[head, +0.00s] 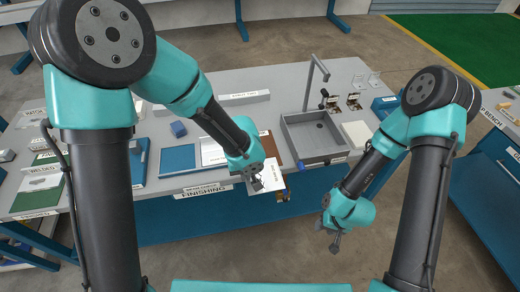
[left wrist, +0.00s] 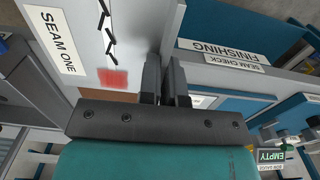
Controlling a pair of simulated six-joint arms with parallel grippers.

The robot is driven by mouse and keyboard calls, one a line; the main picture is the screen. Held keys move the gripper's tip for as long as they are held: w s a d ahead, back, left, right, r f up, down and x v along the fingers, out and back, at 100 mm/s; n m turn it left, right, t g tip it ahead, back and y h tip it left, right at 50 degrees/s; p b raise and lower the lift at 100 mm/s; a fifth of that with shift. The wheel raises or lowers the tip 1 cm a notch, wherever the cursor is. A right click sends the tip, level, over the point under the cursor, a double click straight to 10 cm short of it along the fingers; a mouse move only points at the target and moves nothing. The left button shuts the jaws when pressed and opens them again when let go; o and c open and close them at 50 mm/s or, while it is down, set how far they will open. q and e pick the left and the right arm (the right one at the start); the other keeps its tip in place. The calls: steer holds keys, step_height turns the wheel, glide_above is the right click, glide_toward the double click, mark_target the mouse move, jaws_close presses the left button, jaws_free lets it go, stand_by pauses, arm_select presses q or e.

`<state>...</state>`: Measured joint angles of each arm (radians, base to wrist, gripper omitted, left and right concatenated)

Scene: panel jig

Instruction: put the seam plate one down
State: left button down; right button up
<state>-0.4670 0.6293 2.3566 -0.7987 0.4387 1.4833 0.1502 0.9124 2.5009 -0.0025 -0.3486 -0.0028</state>
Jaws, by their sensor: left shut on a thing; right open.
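The seam plate one (head: 271,174) is a pale plate in my left gripper (head: 257,185), by the front edge of the grey bench. In the left wrist view the plate (left wrist: 85,45) shows a "SEAM ONE" label, a black zigzag line and a red patch. My left gripper's fingers (left wrist: 167,85) are shut on the plate's edge, beside the red patch. Whether the plate touches the bench is not clear. My right gripper (head: 335,242) is open and empty, in front of the bench and low on the right.
A grey open tray (head: 287,125) with a tap stands right of the plate. A blue panel (head: 178,160) lies on the bench to the left. A brown board (head: 268,145) lies behind the plate. A "FINISHING" sign (head: 205,190) is on the bench front.

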arm_select(q)
steer(key=w, duration=0.5)
steer(key=w+a+f, duration=0.1)
steer(key=w, duration=0.4)
steer(key=w+a, duration=0.1)
steer(key=w, duration=0.4)
steer(key=shift+f, duration=0.2)
steer(key=shift+w, duration=0.5)
steer(key=shift+f, duration=1.8)
steer(key=shift+f, duration=0.1)
steer(key=c, duration=1.7)
jaws_free()
steer(key=shift+o, duration=0.6)
